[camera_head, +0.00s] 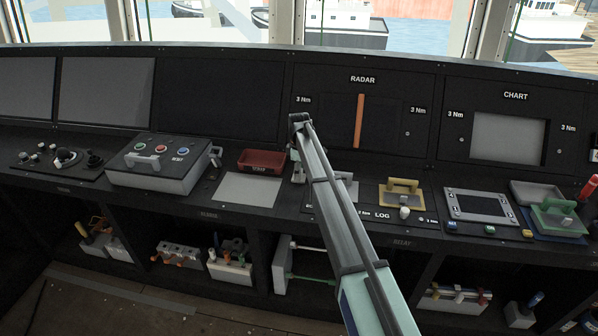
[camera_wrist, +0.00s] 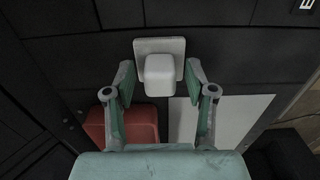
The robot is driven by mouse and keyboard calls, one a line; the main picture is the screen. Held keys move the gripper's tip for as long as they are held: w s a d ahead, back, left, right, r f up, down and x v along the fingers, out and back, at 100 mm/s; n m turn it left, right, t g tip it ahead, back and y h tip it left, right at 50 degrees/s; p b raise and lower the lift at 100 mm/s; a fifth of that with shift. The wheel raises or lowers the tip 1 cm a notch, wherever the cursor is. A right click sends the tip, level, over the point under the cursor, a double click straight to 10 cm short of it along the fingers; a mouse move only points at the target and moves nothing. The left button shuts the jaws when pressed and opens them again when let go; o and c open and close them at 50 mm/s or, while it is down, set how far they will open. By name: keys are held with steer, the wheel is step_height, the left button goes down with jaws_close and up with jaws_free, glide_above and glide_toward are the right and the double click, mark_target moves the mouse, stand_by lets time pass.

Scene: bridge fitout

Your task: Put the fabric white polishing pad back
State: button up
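The white polishing pad (camera_wrist: 160,80) is a pale square plate with a rounded white block on top. In the wrist view it lies between and just beyond my fingertips. My gripper (camera_wrist: 159,70) is open, with dark gaps showing on both sides of the block; I see no clear contact. In the head view my gripper (camera_head: 298,165) is over the desk, right of the red tray, and partly hidden by my arm.
A red tray (camera_head: 262,161) and a flat pale sheet (camera_head: 247,190) lie to the left. A yellow pad with an arched handle (camera_head: 400,188) stands right of my arm. A grey control box (camera_head: 160,172) is further left. The upright radar panel (camera_head: 335,105) is behind.

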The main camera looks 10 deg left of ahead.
step_height(320, 180, up, 12)
steer(key=b, duration=0.3)
steer(key=shift+r+b, duration=0.2)
steer(key=shift+b, duration=0.1)
